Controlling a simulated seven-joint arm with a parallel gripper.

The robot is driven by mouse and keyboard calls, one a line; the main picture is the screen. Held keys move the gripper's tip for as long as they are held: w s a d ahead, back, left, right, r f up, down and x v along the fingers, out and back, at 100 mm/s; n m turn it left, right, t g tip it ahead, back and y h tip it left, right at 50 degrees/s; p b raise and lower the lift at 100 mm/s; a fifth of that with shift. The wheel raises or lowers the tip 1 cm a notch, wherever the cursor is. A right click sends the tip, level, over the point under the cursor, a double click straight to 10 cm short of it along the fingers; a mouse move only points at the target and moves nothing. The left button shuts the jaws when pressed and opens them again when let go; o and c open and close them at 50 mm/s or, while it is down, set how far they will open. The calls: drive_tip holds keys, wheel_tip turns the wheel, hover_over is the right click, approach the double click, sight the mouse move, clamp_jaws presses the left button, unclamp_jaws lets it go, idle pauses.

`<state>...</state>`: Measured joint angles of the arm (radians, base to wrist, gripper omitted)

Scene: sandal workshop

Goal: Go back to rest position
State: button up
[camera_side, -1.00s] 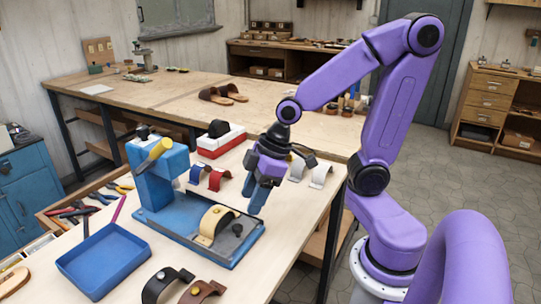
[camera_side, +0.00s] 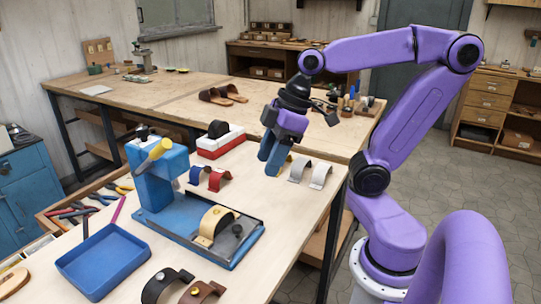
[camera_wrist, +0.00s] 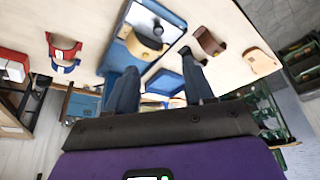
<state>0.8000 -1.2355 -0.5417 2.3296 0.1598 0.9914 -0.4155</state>
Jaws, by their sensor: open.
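My gripper (camera_side: 272,158) is raised above the far right part of the light workbench, clear of the blue fixture. Its blue fingers point down, apart and empty; in the wrist view the two fingers (camera_wrist: 160,88) also stand apart with nothing between them. The blue fixture (camera_side: 165,180) with a yellow handle stands on the bench, to the left of my gripper. A cream strap (camera_side: 213,222) sits arched on its base plate. That strap shows in the wrist view too (camera_wrist: 143,48).
A blue tray (camera_side: 72,268) lies at the front left. Black (camera_side: 160,284) and brown (camera_side: 203,291) straps lie in front. A red-white box (camera_side: 221,143) is behind.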

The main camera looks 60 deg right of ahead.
drive_tip(key=s+a+f+n+g+h, duration=0.2)
drive_tip(key=s+a+f+n, duration=0.1)
drive_tip(key=s+f, duration=0.6)
drive_tip(key=shift+s+a+f+n+g+h, duration=0.3)
drive_tip(key=shift+s+f+g+h, duration=0.1)
drive_tip(key=shift+s, duration=0.65)
